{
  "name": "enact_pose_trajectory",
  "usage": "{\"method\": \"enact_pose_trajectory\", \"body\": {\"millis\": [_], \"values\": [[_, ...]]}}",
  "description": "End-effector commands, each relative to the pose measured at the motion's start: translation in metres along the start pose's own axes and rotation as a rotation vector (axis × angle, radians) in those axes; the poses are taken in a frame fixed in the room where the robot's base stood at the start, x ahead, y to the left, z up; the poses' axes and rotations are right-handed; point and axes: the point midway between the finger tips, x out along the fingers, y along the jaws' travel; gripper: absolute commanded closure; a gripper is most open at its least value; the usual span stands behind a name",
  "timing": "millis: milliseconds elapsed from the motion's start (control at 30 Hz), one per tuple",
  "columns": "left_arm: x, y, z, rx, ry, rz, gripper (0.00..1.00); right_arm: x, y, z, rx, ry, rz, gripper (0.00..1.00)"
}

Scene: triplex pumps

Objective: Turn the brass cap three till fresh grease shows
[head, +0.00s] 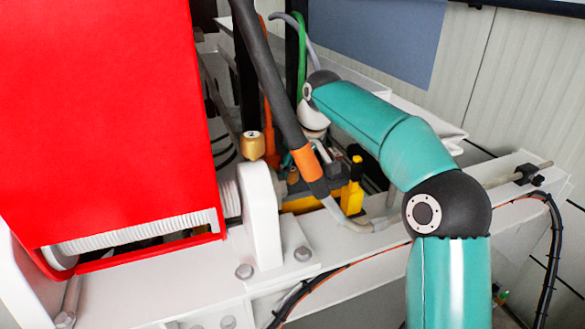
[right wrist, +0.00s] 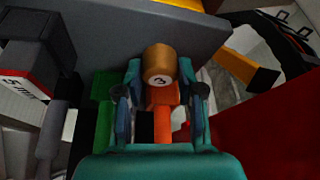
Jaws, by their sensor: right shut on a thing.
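Brass cap three (right wrist: 160,62), a short gold cylinder with a white disc marked 3, stands between the fingertips of my right gripper (right wrist: 161,76) in the right wrist view. The gripper is shut on it. An orange block (right wrist: 162,95) shows just below the cap, between the fingers. The cap's far side is hidden and I see no grease. In the head view my right arm reaches over from the right, and its gripper is mostly hidden behind a dark hose. Another brass cap (head: 252,145) with a small label stands left of the hose. My left gripper is not in view.
A large red guard (head: 95,110) fills the left of the head view. The dark hose with an orange band (head: 305,163) runs down close by my right wrist. A white frame beam (head: 215,285) crosses below. A green block (right wrist: 103,105) is beside the fingers.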

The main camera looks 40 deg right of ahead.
Motion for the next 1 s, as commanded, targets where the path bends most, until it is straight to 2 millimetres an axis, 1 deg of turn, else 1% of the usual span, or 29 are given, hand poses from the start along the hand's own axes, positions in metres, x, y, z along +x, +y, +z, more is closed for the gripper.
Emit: {"method": "enact_pose_trajectory", "body": {"millis": [33,133,167,433,567,667,767,1000], "values": [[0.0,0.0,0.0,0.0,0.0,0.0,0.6,0.0,0.0,-0.001,-0.001,0.002,0.0,0.57],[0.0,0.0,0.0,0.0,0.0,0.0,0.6,0.0,0.0,-0.001,-0.001,0.002,0.0,0.41],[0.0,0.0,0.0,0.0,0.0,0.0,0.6,0.0,0.0,-0.001,-0.001,0.002,0.0,0.38],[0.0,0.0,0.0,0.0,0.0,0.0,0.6,-0.001,0.0,0.0,-0.001,0.001,0.0,0.38],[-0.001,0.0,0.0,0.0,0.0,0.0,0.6,-0.006,0.0,-0.001,-0.001,0.003,0.0,0.38],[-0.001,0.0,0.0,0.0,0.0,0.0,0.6,-0.016,0.0,-0.001,-0.001,0.005,0.001,0.38],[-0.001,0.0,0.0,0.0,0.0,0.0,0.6,-0.033,0.0,-0.001,-0.001,0.006,0.001,0.38],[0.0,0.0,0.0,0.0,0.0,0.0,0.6,-0.082,0.0,-0.002,0.0,0.006,0.001,0.38]]}}
